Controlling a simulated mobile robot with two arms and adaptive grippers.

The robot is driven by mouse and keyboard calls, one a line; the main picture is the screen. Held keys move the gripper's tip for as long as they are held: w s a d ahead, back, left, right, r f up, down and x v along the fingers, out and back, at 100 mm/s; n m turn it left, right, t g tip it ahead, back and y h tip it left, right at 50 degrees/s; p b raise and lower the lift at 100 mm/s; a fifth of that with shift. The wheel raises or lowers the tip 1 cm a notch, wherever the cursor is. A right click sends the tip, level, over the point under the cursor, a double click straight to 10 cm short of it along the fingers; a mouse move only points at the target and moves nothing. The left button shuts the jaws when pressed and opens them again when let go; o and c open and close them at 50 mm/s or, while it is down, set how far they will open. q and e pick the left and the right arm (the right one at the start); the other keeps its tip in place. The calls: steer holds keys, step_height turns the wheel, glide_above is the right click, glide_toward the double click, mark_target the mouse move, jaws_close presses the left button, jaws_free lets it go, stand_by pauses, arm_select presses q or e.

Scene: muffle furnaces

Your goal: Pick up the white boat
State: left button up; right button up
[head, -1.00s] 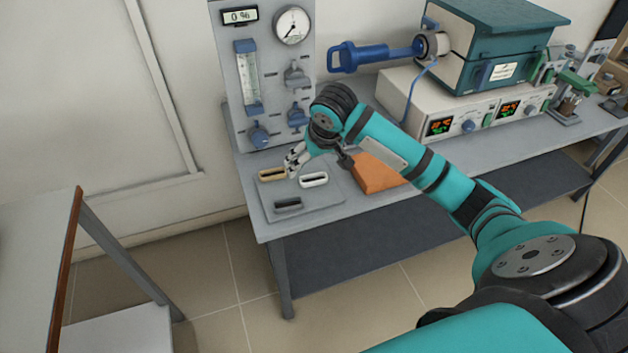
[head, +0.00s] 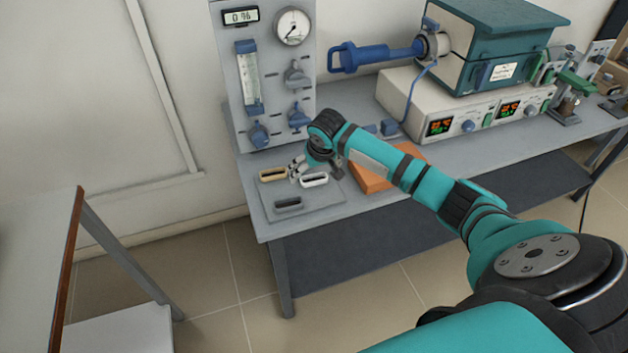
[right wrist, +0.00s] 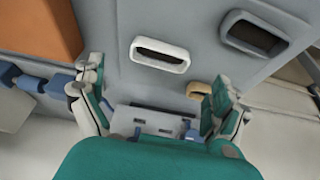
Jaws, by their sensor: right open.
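The white boat (head: 314,184) is a small oblong dish with a dark hollow, lying on the grey tray (head: 330,200) near the bench's front left corner. My right gripper (head: 298,167) is low over the tray, just behind the white boat. In the right wrist view, my open right gripper (right wrist: 160,72) has its fingers wide apart, with the white boat (right wrist: 160,64) ahead between their lines. The gripper is empty, and no contact shows. My left gripper is not in view.
A tan boat (head: 272,179) and a dark grey boat (head: 288,208) share the tray. An orange block (head: 368,183) lies right of it. The gas panel (head: 270,80) stands behind, and the furnace (head: 495,45) on its controller is farther right.

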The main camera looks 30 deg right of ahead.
mark_target(313, 179)
steer(key=x, duration=0.4)
steer(key=shift+d+f, duration=0.1)
steer(key=shift+f, duration=0.2)
steer(key=shift+c, duration=0.3)
steer(key=c, duration=1.1)
